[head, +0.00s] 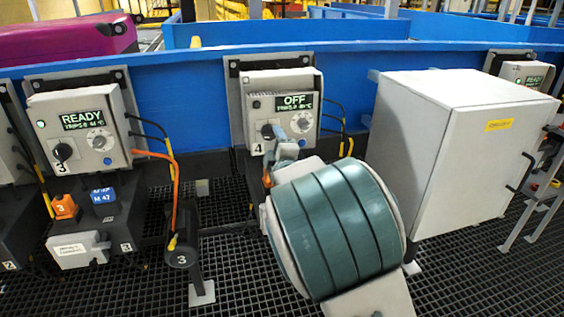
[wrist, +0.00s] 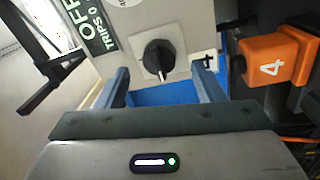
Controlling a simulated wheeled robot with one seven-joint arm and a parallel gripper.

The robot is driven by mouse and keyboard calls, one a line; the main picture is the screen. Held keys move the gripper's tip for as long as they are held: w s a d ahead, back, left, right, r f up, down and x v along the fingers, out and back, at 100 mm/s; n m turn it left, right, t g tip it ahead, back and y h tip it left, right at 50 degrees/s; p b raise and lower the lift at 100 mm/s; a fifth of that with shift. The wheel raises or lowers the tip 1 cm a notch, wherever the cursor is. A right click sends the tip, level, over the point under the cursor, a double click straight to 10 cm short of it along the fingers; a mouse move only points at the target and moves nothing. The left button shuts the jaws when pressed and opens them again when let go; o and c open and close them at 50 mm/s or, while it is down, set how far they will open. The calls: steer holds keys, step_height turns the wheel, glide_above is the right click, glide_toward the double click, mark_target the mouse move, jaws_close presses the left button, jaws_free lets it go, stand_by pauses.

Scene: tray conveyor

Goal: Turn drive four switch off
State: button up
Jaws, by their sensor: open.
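The drive four control box (head: 250,105) hangs on the blue rail, with a lit display (head: 295,103) reading OFF. The display (wrist: 88,28) there also shows OFF. My gripper (wrist: 160,72) is open and empty, one finger to each side of the switch, with gaps visible on both sides. My gripper (head: 286,146) hides part of the box's lower face.
The drive three box (head: 125,100) at left shows READY. A large grey cabinet (head: 425,150) stands close on the right. An orange block marked 4 (wrist: 275,60) is at right in the wrist view. Cables (head: 344,130) hang beside the drive four box.

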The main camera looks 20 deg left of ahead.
steer(key=v, duration=0.9)
steer(key=shift+s+d+p, duration=0.15)
steer(key=shift+s+p, duration=0.25)
steer(key=shift+p, duration=0.05)
steer(key=s+d+r+m+g+h+p, duration=0.25)
steer(key=d+r+m+h+p, duration=0.3)
steer(key=d, duration=0.45)
steer(key=s+d+r+m+g+h+p, duration=0.1)
steer(key=d+r+m+g+h+p, duration=0.2)
steer(key=d+m+p, duration=0.55)
steer(key=s+d+r+m+g+p, duration=0.2)
steer(key=s+d+r+p, duration=0.1)
steer(key=s, duration=0.4)
steer(key=s+d+r+m+g+h+p, duration=0.1)
steer(key=s+d+r+m+g+p, duration=0.2)
steer(key=s+d, duration=0.3)
steer(key=s+d+r+m+g+p, duration=0.2)
steer(key=s+d+r+m+p, duration=0.1)
steer(key=s, duration=0.5)
steer(key=shift+s+d+r+g+p, duration=0.2)
steer(key=shift+d+r+g+p, duration=0.15)
steer(key=shift+d+r+p, duration=0.55)
steer(key=shift+d+f+h, duration=0.15)
steer(key=shift+f+h, duration=0.1)
